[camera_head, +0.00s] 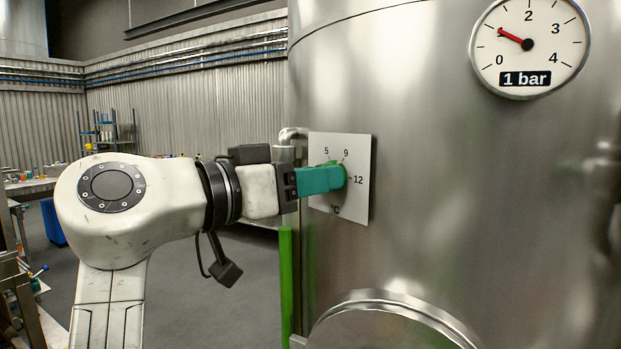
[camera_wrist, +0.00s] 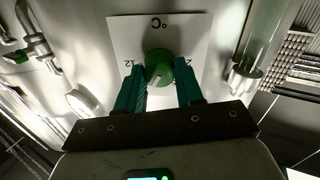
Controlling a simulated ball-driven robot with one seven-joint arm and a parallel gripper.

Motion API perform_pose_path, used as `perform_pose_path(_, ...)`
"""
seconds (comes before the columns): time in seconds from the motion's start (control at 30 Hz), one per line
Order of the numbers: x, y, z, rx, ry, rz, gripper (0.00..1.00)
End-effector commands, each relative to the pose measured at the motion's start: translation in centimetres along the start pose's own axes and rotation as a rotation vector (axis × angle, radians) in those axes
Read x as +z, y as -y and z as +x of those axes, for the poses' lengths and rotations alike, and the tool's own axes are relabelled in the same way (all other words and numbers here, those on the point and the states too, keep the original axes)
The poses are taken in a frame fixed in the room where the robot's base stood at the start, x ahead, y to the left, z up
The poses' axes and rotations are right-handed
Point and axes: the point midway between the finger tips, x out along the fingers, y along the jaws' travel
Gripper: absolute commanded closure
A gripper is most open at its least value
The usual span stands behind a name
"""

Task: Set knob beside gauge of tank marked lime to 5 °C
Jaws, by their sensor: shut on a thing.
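A green knob (camera_head: 343,170) sits on a white dial plate (camera_head: 355,200) on a steel tank (camera_head: 430,170). The plate reads 5 at upper left, 9 at upper right, 12 at right and °C below. In the wrist view the plate (camera_wrist: 125,32) appears upside down, with 2 at right. My gripper (camera_head: 325,178) has its teal fingers shut on the knob; they flank the knob (camera_wrist: 158,58) in the wrist view. A pale mark on the knob seems to point towards 9, but is hard to read.
A round gauge (camera_head: 545,55) marked 1 bar is above right, its red needle near 1. A round hatch (camera_head: 390,325) bulges below the plate. A green vertical pipe (camera_head: 286,280) stands left of the tank. Open floor (camera_head: 215,310) lies behind my arm.

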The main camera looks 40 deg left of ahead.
Motion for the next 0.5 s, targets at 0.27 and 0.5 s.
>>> perform_pose_path(0.27, -0.02, 0.04, -0.02, -0.001, -0.001, -0.001, 0.94)
perform_pose_path(0.5, -0.1, 0.01, 0.04, -0.001, -0.003, -0.036, 0.94)
